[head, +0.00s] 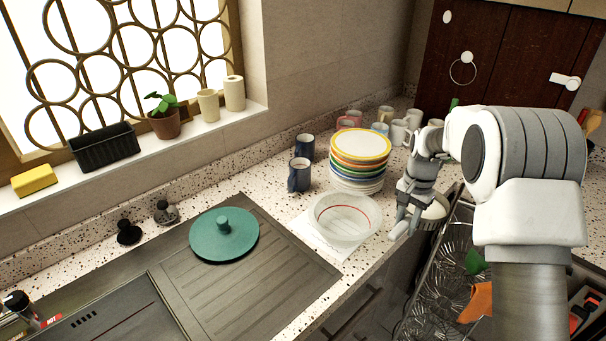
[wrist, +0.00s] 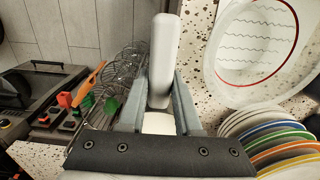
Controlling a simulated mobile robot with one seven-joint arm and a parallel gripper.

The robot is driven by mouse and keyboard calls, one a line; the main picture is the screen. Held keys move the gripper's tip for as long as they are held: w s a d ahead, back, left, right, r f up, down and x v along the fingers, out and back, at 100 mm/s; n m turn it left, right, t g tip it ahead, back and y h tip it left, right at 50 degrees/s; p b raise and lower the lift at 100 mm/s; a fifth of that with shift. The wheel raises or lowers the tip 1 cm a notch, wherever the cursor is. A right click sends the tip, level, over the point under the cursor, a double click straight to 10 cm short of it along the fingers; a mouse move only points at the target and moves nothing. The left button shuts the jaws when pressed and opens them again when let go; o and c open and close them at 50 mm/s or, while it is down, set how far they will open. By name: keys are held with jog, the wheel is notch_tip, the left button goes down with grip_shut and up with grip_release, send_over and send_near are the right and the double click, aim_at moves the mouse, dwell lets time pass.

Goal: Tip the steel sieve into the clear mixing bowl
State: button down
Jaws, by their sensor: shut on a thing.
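The clear mixing bowl (head: 345,218) stands upright on the counter in front of the plate stack, with a red line round its inside; it also shows at the upper right of the wrist view (wrist: 262,45). My gripper (head: 406,212) is to the right of the bowl, near the counter's front edge. In the wrist view, its grey fingers (wrist: 160,108) are shut on a smooth pale grip, which looks like the handle of the steel sieve (wrist: 164,55). A pale round part (head: 434,211) beside my gripper may be the sieve's cup. Its contents cannot be made out.
Coloured plates (head: 360,145) are stacked behind the bowl, with blue mugs (head: 299,175) to their left. More mugs stand at the back. A teal lid (head: 224,234) lies on the drainboard at left. Open wire racks (head: 440,290) are below my arm.

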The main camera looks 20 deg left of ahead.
jog(key=a+r+m+p, duration=0.1)
jog(key=a+p, duration=0.2)
jog(key=a, duration=0.6)
jog(key=a+r+m+p, duration=0.1)
jog(key=a+m+p, duration=0.1)
jog(key=a, duration=0.7)
jog(key=s+a+r+m+p, duration=0.1)
jog(key=a+p, duration=0.3)
jog(key=a, duration=0.5)
jog(key=shift+a+r+m+p, duration=0.3)
jog(key=shift+a+r+p, duration=0.1)
jog(key=shift+r, duration=0.05)
jog(key=shift+s+t+y, duration=0.15)
jog(key=shift+t+y, duration=0.25)
